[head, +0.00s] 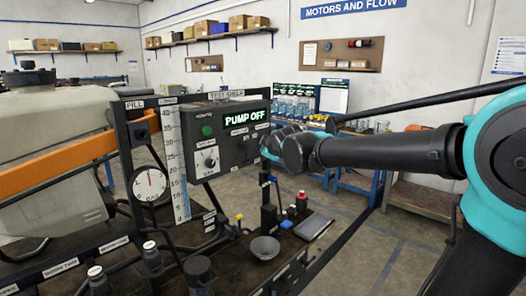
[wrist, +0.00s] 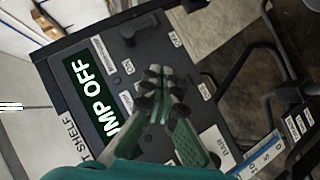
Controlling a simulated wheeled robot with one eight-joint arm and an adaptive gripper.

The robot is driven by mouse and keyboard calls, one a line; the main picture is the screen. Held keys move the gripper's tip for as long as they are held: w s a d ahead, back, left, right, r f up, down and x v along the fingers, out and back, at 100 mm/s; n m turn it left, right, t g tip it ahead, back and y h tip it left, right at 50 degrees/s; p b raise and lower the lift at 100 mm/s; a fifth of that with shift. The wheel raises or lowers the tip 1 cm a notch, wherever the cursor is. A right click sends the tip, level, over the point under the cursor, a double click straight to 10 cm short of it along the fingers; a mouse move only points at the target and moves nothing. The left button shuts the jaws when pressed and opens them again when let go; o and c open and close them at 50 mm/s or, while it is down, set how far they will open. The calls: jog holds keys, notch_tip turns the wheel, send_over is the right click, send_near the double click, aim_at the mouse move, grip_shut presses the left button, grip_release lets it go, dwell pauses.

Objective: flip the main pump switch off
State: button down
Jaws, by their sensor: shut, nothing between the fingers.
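My gripper (head: 268,150) is at the right side of the box front in the head view. In the wrist view my gripper (wrist: 160,74) is shut and empty, with its fingers over the panel beside the display. A small black control (wrist: 128,38) shows near the panel's edge. The main pump switch cannot be made out clearly; my fingers cover part of the panel.
A blue-white level scale (head: 179,160) and a round gauge (head: 150,186) stand left. A black bowl (head: 264,248) and a red-capped part (head: 302,200) are on the bench below.

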jog(key=shift+v, duration=1.15)
jog(key=shift+f, duration=0.1)
jog(key=s+d+f+m+g+h, duration=0.25)
jog(key=s+d+f+m, duration=0.45)
jog(key=d+f, duration=0.5)
jog(key=s+d+f+m+g+h, duration=0.2)
jog(key=s+d+f+m+g, duration=0.15)
jog(key=s+d+f, duration=0.8)
jog(key=s+d+f+m+g, duration=0.2)
jog(key=s+f+m, duration=0.3)
jog(key=s+f, duration=0.4)
jog(key=shift+s+f, duration=0.25)
jog(key=shift+f, duration=0.4)
jog(key=shift+d, duration=0.1)
